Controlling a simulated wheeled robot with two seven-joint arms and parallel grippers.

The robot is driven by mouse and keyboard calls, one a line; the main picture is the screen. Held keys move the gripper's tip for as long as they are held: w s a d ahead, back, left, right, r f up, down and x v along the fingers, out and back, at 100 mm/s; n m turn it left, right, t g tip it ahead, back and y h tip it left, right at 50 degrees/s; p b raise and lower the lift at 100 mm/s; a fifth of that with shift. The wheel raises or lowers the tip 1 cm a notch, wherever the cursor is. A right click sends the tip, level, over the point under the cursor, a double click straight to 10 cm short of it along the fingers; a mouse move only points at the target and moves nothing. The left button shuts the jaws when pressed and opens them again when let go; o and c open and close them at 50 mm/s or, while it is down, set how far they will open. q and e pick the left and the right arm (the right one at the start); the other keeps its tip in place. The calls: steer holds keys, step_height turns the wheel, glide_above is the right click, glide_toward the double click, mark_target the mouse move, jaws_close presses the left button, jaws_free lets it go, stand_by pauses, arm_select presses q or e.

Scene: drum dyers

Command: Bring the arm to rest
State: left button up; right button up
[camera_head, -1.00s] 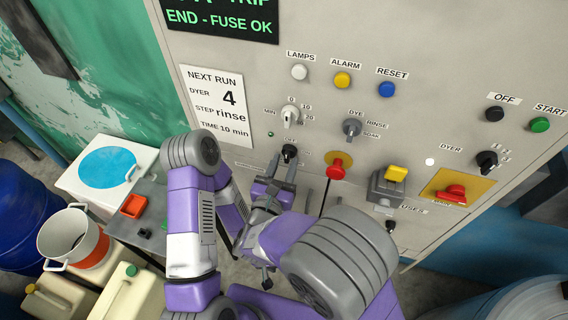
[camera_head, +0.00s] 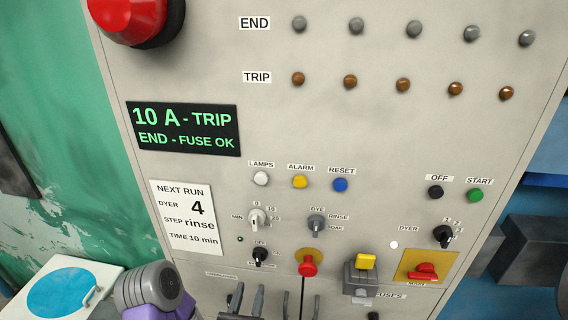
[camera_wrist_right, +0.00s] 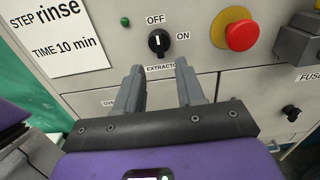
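My right gripper (camera_wrist_right: 160,88) is open and empty in the right wrist view. Its two grey fingers are apart, below the black OFF/ON extractor knob (camera_wrist_right: 159,42), with nothing between them. In the head view my right gripper (camera_head: 247,299) is at the bottom edge, its fingertips below the same knob (camera_head: 260,256), and its body is cut off. More grey finger-like shapes stand just right of it at the edge; I cannot tell whose they are. A grey and purple part of my left arm shows at lower left. I cannot make out the left gripper.
The grey control panel (camera_head: 300,130) fills the view, close ahead. A red mushroom button (camera_head: 307,268), a grey box with a yellow top (camera_head: 363,272) and a red main switch (camera_head: 424,271) stick out from it. A white container with a blue top (camera_head: 62,292) is at lower left.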

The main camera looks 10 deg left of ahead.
steer(key=s+d+f+m+g+h+b, duration=0.25)
steer(key=d+f+m+g, duration=0.3)
steer(key=d+f, duration=0.5)
steer(key=s+d+f+m+g+h+b, duration=0.1)
steer(key=d+f+m+g+h, duration=0.45)
steer(key=f, duration=0.85)
steer(key=s+d+f+m+g+y+b, duration=0.2)
steer(key=s+f+m+g+y+b, duration=0.2)
steer(key=s+f+m+g+y, duration=0.85)
steer(key=w+d+f+m+t+b, duration=0.2)
steer(key=f+m+t, duration=0.4)
steer(key=m, duration=0.9)
steer(key=shift+w+d+f+y, duration=0.35)
steer(key=shift+w+d+f, duration=0.4)
steer(key=shift+w+f, duration=0.45)
steer(key=shift+s+f+b, duration=0.1)
steer(key=shift+s+b, duration=0.15)
steer(key=shift+b, duration=0.05)
